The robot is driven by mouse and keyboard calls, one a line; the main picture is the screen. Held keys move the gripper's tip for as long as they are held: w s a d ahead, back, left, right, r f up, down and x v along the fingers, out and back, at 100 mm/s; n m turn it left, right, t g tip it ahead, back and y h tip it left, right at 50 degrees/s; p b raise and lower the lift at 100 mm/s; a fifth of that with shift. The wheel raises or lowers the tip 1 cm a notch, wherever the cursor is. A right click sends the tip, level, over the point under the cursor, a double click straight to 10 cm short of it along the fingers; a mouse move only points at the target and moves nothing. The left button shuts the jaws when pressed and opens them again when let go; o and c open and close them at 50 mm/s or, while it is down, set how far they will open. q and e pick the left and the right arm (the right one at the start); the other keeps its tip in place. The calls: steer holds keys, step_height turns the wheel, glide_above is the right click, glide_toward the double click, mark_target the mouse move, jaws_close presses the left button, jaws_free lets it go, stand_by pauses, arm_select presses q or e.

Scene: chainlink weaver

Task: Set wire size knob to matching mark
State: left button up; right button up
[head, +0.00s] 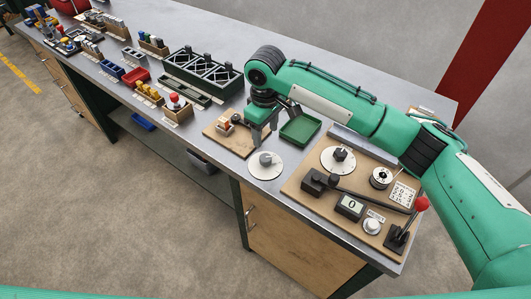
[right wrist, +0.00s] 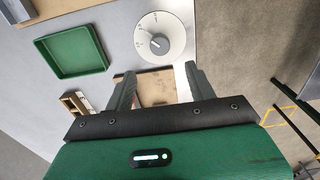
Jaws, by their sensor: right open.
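A round white dial plate (head: 262,173) with a grey knob (head: 265,159) stands near the table's front edge, left of the wooden control board. In the right wrist view the same dial (right wrist: 176,26) shows a few small marks around its rim and its grey knob (right wrist: 159,45) near the centre. I cannot read the marks or be sure this is the wire size knob. My right gripper (head: 263,134) is open and empty, pointing down just behind the dial, apart from the knob. In the wrist view its fingers (right wrist: 160,78) are spread. My left gripper is out of view.
The control board (head: 308,196) at right carries another white dial (head: 330,164), a smaller dial (head: 380,178), a counter (head: 350,206) and a red-knobbed lever (head: 421,204). A green tray (head: 300,130) and a small wooden board (head: 237,144) lie close to my gripper.

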mark_target(266, 157)
step_height(266, 157, down, 11)
steer(key=shift+r+p, duration=0.15)
steer(key=shift+p, duration=0.65)
steer(key=c, duration=1)
